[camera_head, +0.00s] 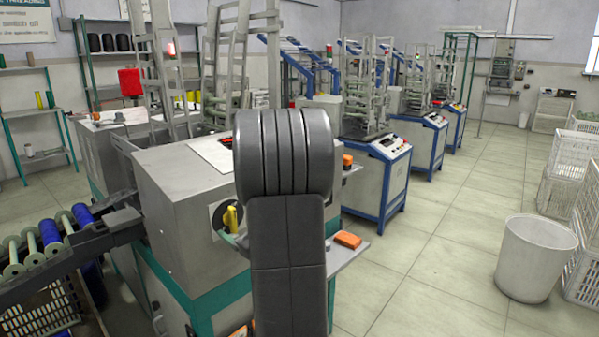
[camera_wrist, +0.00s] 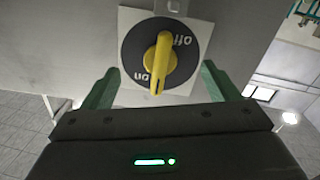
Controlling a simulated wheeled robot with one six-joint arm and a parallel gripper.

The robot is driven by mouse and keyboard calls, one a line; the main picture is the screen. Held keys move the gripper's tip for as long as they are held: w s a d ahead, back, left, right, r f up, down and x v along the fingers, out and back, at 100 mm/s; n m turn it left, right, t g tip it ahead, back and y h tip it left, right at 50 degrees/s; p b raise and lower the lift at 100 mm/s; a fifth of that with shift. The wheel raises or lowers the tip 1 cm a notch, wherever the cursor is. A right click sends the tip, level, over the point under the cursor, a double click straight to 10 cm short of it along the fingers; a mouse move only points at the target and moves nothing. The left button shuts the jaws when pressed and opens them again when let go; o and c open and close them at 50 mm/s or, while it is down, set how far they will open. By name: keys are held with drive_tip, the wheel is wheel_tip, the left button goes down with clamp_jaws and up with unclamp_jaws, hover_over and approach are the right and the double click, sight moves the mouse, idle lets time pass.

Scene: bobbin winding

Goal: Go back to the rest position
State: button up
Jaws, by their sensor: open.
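My gripper (camera_wrist: 160,90) is open, its two green fingers spread apart at the bottom of the wrist view. Between and beyond the fingers is a yellow rotary switch (camera_wrist: 157,62) on a black dial with a white plate, marked "off" and "on". In the wrist view its handle lies nearly upright in the picture, its lower end near the "on" mark. I cannot tell whether the fingers touch it. In the head view the switch (camera_head: 231,218) shows on the side of the grey winding machine (camera_head: 170,190). My dark arm hides part of that machine, and my gripper is mostly hidden there.
An orange block (camera_head: 348,240) lies on a small shelf right of my arm. Blue-framed machines (camera_head: 385,170) stand behind. A white bin (camera_head: 537,258) and crates (camera_head: 585,250) are at the right. A rack with blue and green bobbins (camera_head: 50,235) is at the left. Floor at centre right is clear.

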sight(236, 221)
drive_tip(key=x, duration=0.3)
drive_tip(key=shift+a, duration=0.1)
drive_tip(key=shift+n, duration=0.6)
